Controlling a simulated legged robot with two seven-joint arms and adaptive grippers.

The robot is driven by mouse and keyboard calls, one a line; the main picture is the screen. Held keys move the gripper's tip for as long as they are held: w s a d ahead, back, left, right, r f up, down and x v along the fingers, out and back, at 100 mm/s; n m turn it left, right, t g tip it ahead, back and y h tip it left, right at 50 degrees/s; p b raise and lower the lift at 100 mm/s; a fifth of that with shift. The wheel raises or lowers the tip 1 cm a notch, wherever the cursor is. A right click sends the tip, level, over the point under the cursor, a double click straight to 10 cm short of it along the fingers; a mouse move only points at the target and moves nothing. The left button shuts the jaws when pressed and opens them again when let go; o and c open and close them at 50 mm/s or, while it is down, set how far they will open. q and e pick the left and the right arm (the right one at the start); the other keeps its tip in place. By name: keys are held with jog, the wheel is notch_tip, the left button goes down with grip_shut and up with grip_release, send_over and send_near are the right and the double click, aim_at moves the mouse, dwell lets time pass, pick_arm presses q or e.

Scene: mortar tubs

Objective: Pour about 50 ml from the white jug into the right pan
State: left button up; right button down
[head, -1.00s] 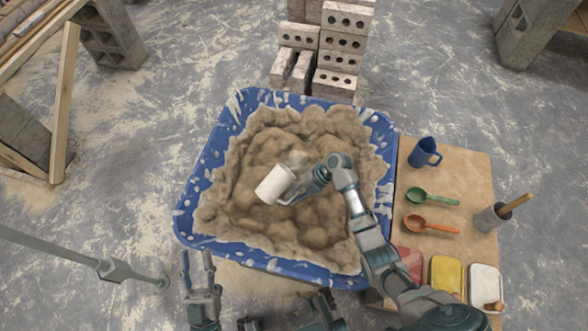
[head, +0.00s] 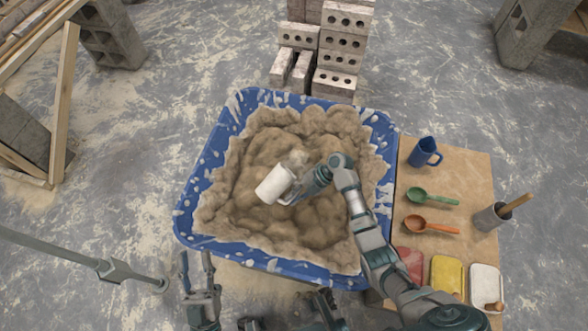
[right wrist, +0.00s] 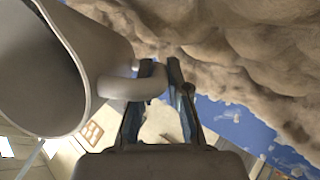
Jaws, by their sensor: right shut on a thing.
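The white jug (head: 273,186) is above the mortar in the blue tub (head: 205,240), tilted in the head view. My right gripper (head: 292,197) is shut on its handle (right wrist: 122,86). In the right wrist view the jug's wide mouth (right wrist: 35,70) shows at the left, its inside dark; I cannot tell how much it holds. I see no stream leaving it. My left gripper (head: 197,256) is open and empty, in front of the tub's near left edge. I cannot make out a pair of pans; one big tub shows.
Bricks (head: 337,60) stand behind the tub. A metal rod lies at the left.

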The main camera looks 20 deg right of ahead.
jog(key=shift+r, duration=0.1)
dwell(0.5)
jog(key=h, duration=0.1)
jog(key=f+t+h+p, duration=0.1)
jog(key=shift+w+n+h, duration=0.15)
jog(key=shift+n+h, duration=0.15)
jog(key=shift+w+f+h+p, duration=0.1)
jog(key=shift+f+h+p, duration=0.25)
jog(key=shift+h+p, duration=0.3)
jog(key=shift+f+t+h, duration=0.2)
jog(key=shift+t+h, duration=0.1)
jog(key=shift+h, duration=0.05)
pick_arm(q)
jog(key=f+g, duration=0.1)
jog(key=w+f+g, duration=0.1)
jog(key=f+g, duration=0.1)
jog(key=w+f+g, duration=0.1)
jog(key=f, duration=0.1)
jog(key=shift+m+g+y, duration=0.3)
jog(key=shift+g, duration=0.1)
jog(key=shift+w+f, duration=0.1)
pick_arm(e)
jog(key=shift+a, duration=0.1)
